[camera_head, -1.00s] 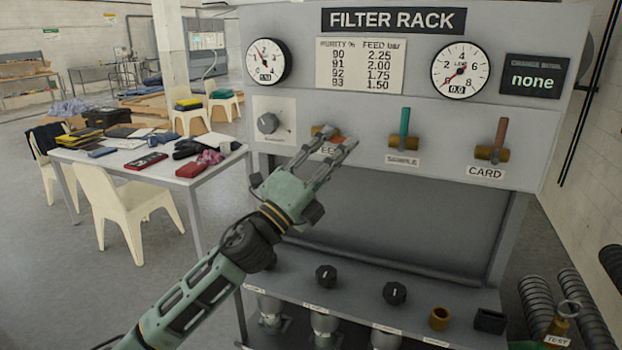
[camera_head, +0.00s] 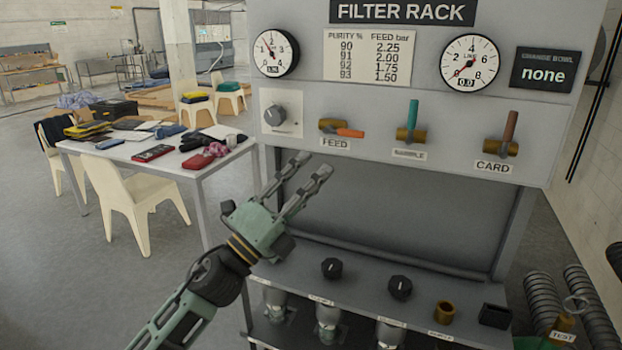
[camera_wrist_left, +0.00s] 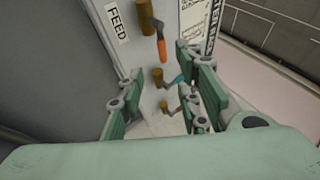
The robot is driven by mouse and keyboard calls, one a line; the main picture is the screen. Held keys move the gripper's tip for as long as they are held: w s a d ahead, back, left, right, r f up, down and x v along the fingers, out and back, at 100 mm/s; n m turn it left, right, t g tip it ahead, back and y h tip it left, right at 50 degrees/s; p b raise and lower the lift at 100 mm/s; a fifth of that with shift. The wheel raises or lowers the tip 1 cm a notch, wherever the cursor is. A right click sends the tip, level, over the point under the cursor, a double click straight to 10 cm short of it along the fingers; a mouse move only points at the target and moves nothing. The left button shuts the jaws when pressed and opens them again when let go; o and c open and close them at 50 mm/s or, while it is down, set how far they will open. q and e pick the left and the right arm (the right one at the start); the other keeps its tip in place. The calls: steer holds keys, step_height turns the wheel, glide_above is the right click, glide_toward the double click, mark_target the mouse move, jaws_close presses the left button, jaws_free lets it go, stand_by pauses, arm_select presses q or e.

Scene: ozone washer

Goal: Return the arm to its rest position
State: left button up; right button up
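My left gripper (camera_head: 307,174) is in front of the filter rack, below and to the left of the FEED valve (camera_head: 332,127), and apart from it. Its two fingers are spread with nothing between them. The FEED valve's orange handle lies sideways, pointing right. In the left wrist view the fingers (camera_wrist_left: 160,105) show open, with the orange FEED handle (camera_wrist_left: 162,50) beyond them. The SAMPLE valve (camera_head: 411,134) has a teal handle pointing up. The CARD valve (camera_head: 501,147) has a red-brown handle pointing up. My right gripper is not in view.
The rack's lower shelf carries black knobs (camera_head: 400,287) and a brass cup (camera_head: 445,311). A white table (camera_head: 180,170) with clutter and a cream chair (camera_head: 130,205) stand at left. Grey floor is free between the chair and rack.

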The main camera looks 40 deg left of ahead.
arm_select(q)
steer(key=s+f+n+g+y, duration=0.1)
steer(key=f+n+g+y, duration=0.2)
steer(key=f+n, duration=0.2)
steer(key=s+f+n+g+y, duration=0.1)
steer(key=f+n+g+y, duration=0.2)
steer(key=f, duration=0.9)
steer(key=s+f+n+g+y, duration=0.2)
steer(key=f+n+y, duration=0.2)
steer(key=f+n, duration=0.4)
steer(key=shift+a+f+n+g, duration=0.25)
steer(key=shift+n+g, duration=0.15)
steer(key=shift+n, duration=0.3)
steer(key=s+d+f+n+g+h, duration=0.2)
steer(key=s+d+f+g, duration=0.3)
steer(key=s+d+f, duration=0.4)
steer(key=s+d+f+n+g+h, duration=0.2)
steer(key=s+d+f+g, duration=0.5)
steer(key=s, duration=0.5)
step_height(320, 180, down, 31)
steer(key=s+b, duration=0.2)
steer(key=s, duration=0.1)
steer(key=s+a+f+g, duration=0.1)
steer(key=s+a+f, duration=0.2)
steer(key=s+f, duration=1.2)
steer(key=shift+s+a+f+b, duration=0.2)
steer(key=shift+s+a+b, duration=0.1)
steer(key=shift+s+a, duration=0.1)
